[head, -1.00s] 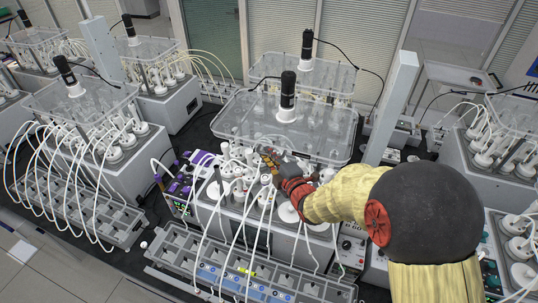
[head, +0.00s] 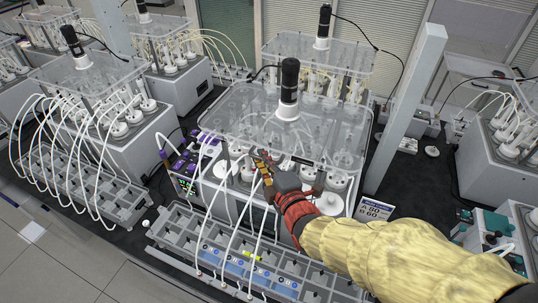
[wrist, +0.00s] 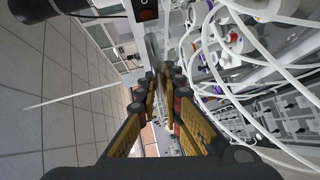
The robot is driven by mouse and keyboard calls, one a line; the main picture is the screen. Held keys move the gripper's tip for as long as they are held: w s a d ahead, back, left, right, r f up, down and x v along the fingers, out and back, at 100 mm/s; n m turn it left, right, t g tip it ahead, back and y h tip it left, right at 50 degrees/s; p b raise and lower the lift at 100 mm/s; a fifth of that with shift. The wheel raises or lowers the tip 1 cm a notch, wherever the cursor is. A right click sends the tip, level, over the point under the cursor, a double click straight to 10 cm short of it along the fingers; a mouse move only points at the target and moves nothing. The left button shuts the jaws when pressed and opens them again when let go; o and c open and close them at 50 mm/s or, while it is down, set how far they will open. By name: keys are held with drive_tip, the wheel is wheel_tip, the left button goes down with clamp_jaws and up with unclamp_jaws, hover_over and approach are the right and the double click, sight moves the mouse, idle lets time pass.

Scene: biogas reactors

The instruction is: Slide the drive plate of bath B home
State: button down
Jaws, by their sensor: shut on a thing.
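The clear drive plate (head: 235,115) with a black motor (head: 289,88) on a white collar lies over the middle bath, above its white-capped bottles. I cannot read a letter B on this bath. My gripper (head: 262,158) is at the plate's front edge, left of its middle, and is shut on it. In the wrist view the two fingers (wrist: 165,90) close on a thin edge that runs up between them. The plate looks roughly level. Several caps and stirrer discs, such as a white disc (head: 222,168), show at its front; the arm hides part of the front right.
White tubes (head: 236,235) arch from the bottles to a grey tray (head: 185,225) in front. A purple-capped unit (head: 183,165) is at the left. Another plated bath (head: 320,55) stands behind.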

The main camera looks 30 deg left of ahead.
drive_tip(key=shift+s+f, duration=0.1)
drive_tip(key=shift+f, duration=0.05)
drive_tip(key=c, duration=2.4)
unclamp_jaws()
drive_tip(key=shift+o, duration=1.3)
drive_tip(key=shift+s, duration=0.25)
drive_tip(key=shift+o, duration=1.1)
drive_tip(key=shift+w, duration=0.15)
drive_tip(key=shift+d, duration=0.1)
drive_tip(key=v, duration=1.2)
